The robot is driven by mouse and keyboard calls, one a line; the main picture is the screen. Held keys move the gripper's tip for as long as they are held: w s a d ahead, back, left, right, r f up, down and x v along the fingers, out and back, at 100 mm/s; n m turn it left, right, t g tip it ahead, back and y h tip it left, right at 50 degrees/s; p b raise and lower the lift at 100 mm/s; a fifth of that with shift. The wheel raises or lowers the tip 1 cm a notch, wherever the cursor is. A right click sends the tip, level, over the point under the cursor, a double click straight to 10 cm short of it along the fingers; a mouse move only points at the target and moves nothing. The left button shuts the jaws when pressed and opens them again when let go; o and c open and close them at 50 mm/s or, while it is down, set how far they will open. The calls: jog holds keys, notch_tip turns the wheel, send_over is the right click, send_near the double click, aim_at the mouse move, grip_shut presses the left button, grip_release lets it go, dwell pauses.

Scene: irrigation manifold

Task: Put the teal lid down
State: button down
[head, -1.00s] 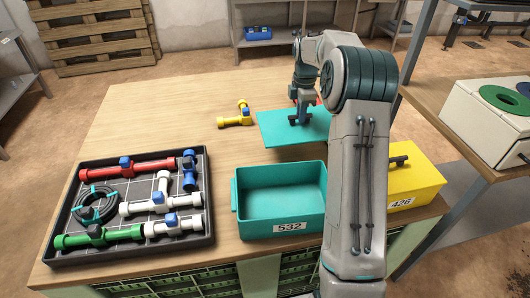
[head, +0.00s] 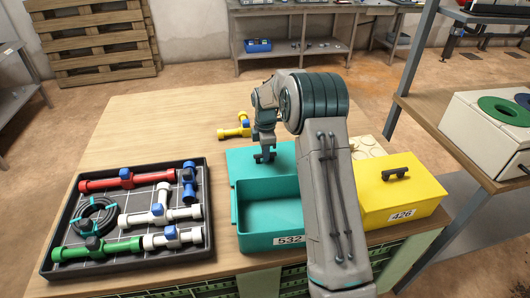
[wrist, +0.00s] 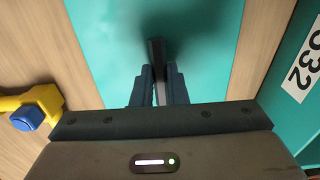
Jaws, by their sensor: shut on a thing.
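The teal lid (head: 238,161) is a flat panel behind the open teal box 532 (head: 268,237). My gripper (head: 265,158) is shut on the lid's dark handle, pointing down from above. In the wrist view, the fingers (wrist: 160,78) close around the handle (wrist: 156,52), and the lid (wrist: 105,40) spreads out beneath. A strip of wood shows between the lid and the box there. I cannot tell whether the lid touches the table. My arm hides part of the lid and the right side of the box.
A yellow pipe fitting (head: 236,130) lies just behind the lid. A black tray (head: 205,262) of pipes and fittings stands left of the box. A yellow lidded box 426 (head: 400,190) and a cream knobbed piece (head: 368,147) are on the right. The table's back left is clear.

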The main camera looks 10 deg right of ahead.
jog(key=shift+f, duration=0.1)
jog(key=shift+f, duration=0.15)
jog(key=c, duration=1.4)
grip_release()
jog(key=shift+c, duration=0.2)
